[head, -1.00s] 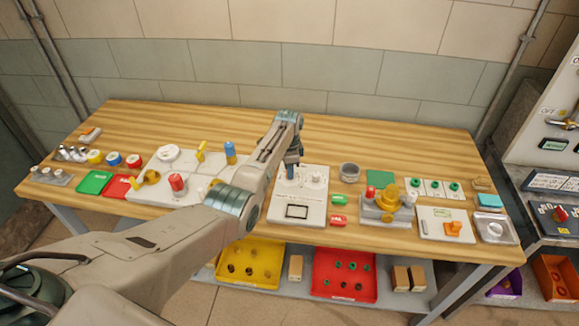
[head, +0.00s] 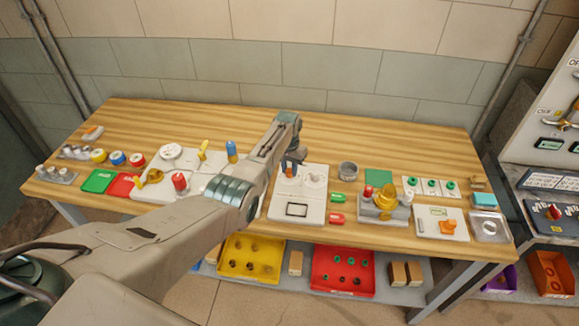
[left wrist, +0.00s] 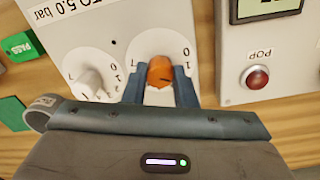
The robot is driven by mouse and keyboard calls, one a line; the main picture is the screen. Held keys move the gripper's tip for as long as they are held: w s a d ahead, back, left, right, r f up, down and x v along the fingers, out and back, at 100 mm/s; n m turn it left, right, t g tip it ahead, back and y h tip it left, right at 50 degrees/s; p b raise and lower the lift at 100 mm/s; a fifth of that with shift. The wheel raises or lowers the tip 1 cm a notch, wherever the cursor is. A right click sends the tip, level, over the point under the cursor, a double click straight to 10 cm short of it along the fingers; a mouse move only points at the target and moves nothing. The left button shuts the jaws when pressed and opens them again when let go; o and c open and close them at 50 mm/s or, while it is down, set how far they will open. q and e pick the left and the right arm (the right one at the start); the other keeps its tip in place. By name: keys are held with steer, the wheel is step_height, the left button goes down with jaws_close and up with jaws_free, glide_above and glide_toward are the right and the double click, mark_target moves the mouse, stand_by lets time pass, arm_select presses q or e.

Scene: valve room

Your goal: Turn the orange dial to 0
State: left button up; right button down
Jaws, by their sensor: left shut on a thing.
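The orange dial (left wrist: 160,72) sits on a white panel (left wrist: 110,30), with a printed scale showing 7 on its left and 0 and 1 on its right in the left wrist view. My left gripper (left wrist: 160,92) is shut on the dial, one blue finger on each side. A dark pointer mark on the dial's face lies toward its right side, near the 0 and 1; the exact reading is hard to tell. In the head view my left gripper (head: 291,164) is over the panel (head: 297,211) and covers much of the dial. My right gripper is not in view.
A white dial (left wrist: 87,82) with its own scale is close on the left in the wrist view.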

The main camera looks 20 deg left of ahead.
mark_target(289, 170)
arm_select(q)
steer(key=n, duration=0.3)
steer(key=shift+r+n, duration=0.1)
steer(key=shift+n, duration=2.5)
steer(key=o, duration=1)
step_height(289, 170, up, 11)
steer(key=b, duration=0.3)
steer(key=shift+s, duration=0.1)
